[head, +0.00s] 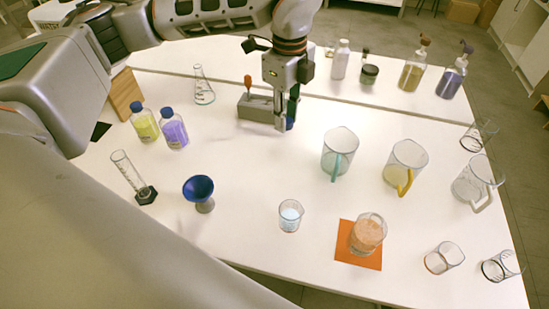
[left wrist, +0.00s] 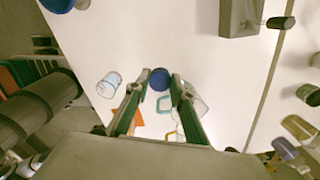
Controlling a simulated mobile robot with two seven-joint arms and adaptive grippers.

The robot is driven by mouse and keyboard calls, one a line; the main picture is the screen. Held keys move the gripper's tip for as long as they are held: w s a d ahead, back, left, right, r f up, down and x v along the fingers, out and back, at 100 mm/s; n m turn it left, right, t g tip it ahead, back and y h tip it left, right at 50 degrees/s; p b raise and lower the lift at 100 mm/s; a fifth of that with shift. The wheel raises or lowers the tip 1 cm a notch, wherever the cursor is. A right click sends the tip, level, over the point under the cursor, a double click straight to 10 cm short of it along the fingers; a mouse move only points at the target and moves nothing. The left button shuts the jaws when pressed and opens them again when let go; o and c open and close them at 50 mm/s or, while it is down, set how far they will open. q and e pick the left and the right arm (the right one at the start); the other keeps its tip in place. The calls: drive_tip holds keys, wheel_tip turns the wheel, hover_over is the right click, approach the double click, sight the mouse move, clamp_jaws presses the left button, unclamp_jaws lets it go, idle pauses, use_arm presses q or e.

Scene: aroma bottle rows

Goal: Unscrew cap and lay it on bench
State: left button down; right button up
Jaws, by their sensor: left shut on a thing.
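My left gripper (head: 286,121) points down over the middle of the white bench (head: 250,160), in front of the grey block. It is shut on a round blue cap (head: 291,124). The cap also shows between the fingertips in the left wrist view (left wrist: 159,79). It is low over the bench; I cannot tell whether it touches. A bottle of yellow liquid (head: 146,126) and a bottle of purple liquid (head: 175,133) stand upright at the left, each with a blue top. My right gripper is not in view.
A grey block (head: 256,107) with an orange-handled tool stands just behind-left of the gripper. A blue goblet (head: 200,191), a small beaker (head: 290,216) and a jug with a teal handle (head: 339,153) stand nearer the front. Bench between the goblet and the jug is mostly clear.

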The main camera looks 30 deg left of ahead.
sight(284, 169)
use_arm(q)
wheel_tip(284, 169, down, 17)
drive_tip(key=shift+r+b, duration=0.1)
drive_tip(key=shift+b, duration=0.55)
drive_tip(key=shift+f, duration=0.2)
drive_tip(key=c, duration=1.8)
unclamp_jaws()
drive_tip(key=shift+o, duration=0.2)
wheel_tip(284, 169, up, 12)
drive_tip(key=p, duration=0.1)
drive_tip(key=shift+r, duration=0.15)
